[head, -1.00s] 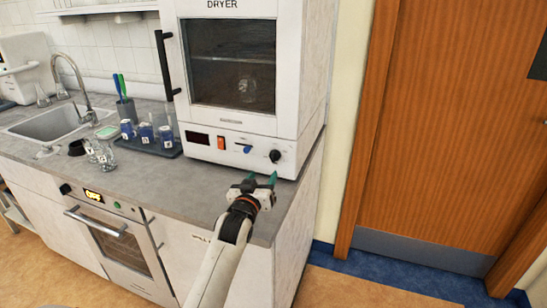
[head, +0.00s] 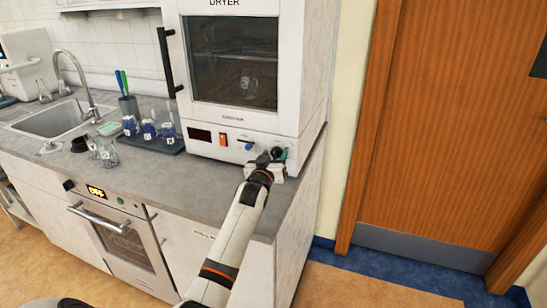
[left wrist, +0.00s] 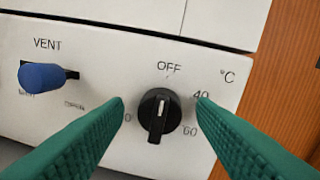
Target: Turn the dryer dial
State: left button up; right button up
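The white dryer (head: 232,146) stands on the counter. Its black round dial (left wrist: 158,116) sits low on the front panel. In the left wrist view, the dial's raised grip is nearly upright and its white mark points up toward OFF. Marks for 40 and 60 °C are to its right. My left gripper (head: 271,155) is at the panel and hides most of the dial in the head view. Its green fingers (left wrist: 160,99) are open, one tip on each side of the dial, with a visible gap at each side. My right gripper is not in view.
A blue VENT slider (left wrist: 45,77) is left of the dial. A red switch (head: 222,139) is farther left. Several blue-labelled beakers stand on a dark tray (head: 168,146) left of the dryer. The counter (head: 200,190) in front is bare.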

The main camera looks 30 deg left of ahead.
pick_arm(q)
jog(key=c, duration=0.9)
